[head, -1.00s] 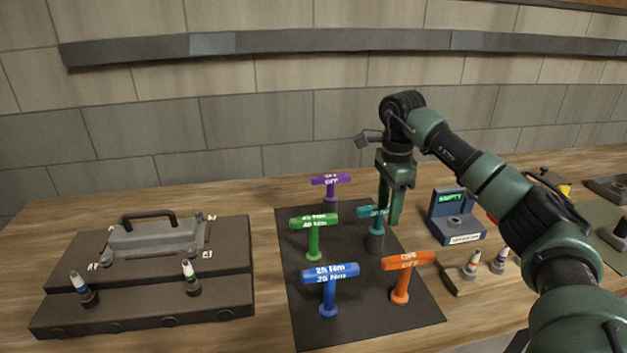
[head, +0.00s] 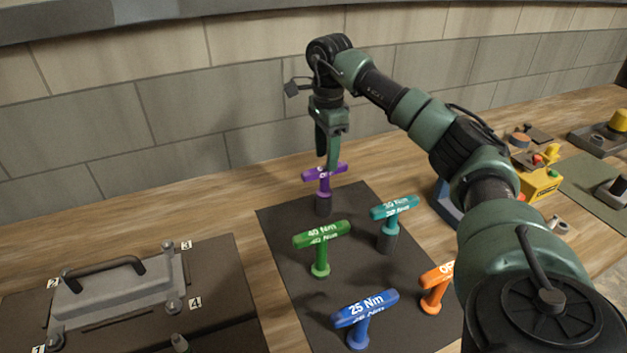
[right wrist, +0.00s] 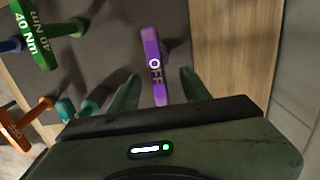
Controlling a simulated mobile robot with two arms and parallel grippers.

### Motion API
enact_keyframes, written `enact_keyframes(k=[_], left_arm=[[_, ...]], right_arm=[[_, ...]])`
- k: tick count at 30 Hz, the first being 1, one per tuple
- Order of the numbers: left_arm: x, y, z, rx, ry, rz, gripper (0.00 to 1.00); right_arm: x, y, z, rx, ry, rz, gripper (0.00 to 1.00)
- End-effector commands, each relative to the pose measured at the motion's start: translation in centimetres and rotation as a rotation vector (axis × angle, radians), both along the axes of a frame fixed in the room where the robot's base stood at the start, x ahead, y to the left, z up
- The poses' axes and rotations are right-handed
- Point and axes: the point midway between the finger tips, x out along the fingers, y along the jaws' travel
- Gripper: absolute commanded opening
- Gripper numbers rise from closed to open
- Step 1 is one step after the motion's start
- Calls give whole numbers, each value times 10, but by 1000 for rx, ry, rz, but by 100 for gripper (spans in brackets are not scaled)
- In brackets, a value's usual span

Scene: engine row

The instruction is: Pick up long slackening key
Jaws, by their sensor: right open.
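The purple T-handled key (head: 323,180), marked OFF, stands upright at the back of the dark mat, with a dark socket at its foot. An orange key (head: 437,288), also marked OFF, stands at the mat's front right. My right gripper (head: 328,160) is open, pointing down at the purple key's handle. In the right wrist view its fingers (right wrist: 158,82) are on either side of the purple handle (right wrist: 153,62), with gaps showing on both sides. My left gripper is not in view.
Green (head: 321,240), teal (head: 393,210) and blue (head: 364,310) torque keys stand on the dark mat (head: 275,235). A dark block with a handled cover (head: 115,290) is at left. A yellow box (head: 540,180) is at right. The wall is behind.

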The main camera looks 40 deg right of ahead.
Motion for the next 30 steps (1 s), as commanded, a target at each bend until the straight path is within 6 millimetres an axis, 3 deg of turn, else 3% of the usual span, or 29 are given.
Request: enact_keyframes(k=[10,18,26,30], left_arm=[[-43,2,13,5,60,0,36],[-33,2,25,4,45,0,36],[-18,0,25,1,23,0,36],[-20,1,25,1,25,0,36]], right_arm=[[-1,4,-37,0,5,1,47],[-1,6,-73,0,3,0,47],[0,6,-76,-1,0,0,47],[0,6,-76,-1,1,0,8]])
